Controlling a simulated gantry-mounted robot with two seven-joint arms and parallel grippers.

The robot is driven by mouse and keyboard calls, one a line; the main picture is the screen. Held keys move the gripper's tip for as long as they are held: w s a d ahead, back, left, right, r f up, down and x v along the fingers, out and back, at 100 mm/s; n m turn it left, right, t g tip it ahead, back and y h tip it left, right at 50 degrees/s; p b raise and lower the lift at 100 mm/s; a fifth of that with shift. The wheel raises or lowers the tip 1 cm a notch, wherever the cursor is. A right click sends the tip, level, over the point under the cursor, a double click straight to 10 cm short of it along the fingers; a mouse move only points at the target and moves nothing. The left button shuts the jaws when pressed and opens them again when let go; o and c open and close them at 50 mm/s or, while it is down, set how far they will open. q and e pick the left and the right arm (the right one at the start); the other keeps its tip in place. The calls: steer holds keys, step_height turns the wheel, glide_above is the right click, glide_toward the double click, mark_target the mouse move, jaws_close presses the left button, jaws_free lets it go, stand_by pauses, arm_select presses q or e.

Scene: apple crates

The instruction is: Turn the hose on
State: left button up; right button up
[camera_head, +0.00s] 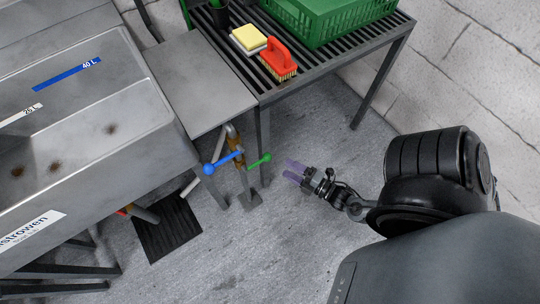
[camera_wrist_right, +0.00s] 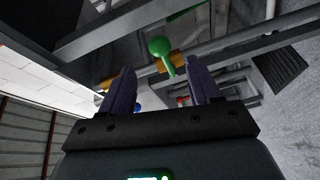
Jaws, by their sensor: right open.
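A brass pipe (camera_head: 235,148) with two lever valves stands below the metal side shelf, beside the steel sink. One valve has a blue lever (camera_head: 222,162) with a round knob, the other a green lever (camera_head: 260,160). My right gripper (camera_head: 292,173) is open and empty, a little to the right of the green lever and apart from it. In the right wrist view the green lever (camera_wrist_right: 163,56) shows ahead, between the two purple fingers (camera_wrist_right: 160,92). A bit of blue shows behind the left finger there. No hose can be made out clearly. My left gripper is not in view.
The steel sink (camera_head: 100,100) fills the left. A slatted table (camera_head: 340,45) at the top holds a green crate (camera_head: 325,18), a red brush (camera_head: 278,58) and a yellow sponge (camera_head: 248,38). Its legs stand near the valves. A black floor grate (camera_head: 168,232) lies below. The floor around my right gripper is clear.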

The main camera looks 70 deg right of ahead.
mark_target(267, 156)
steer(key=w+b, duration=0.1)
steer(key=w, duration=0.2)
steer(key=w+b, duration=0.1)
steer(key=w, duration=0.2)
steer(key=w+d+b, duration=0.1)
steer(key=w, duration=0.1)
steer(key=shift+w+f+b, duration=0.2)
steer(key=shift+w+b, duration=0.1)
steer(key=shift+w, duration=0.1)
steer(key=shift+w+d, duration=0.1)
steer(key=shift+w, duration=0.55)
steer(key=c, duration=0.4)
jaws_close()
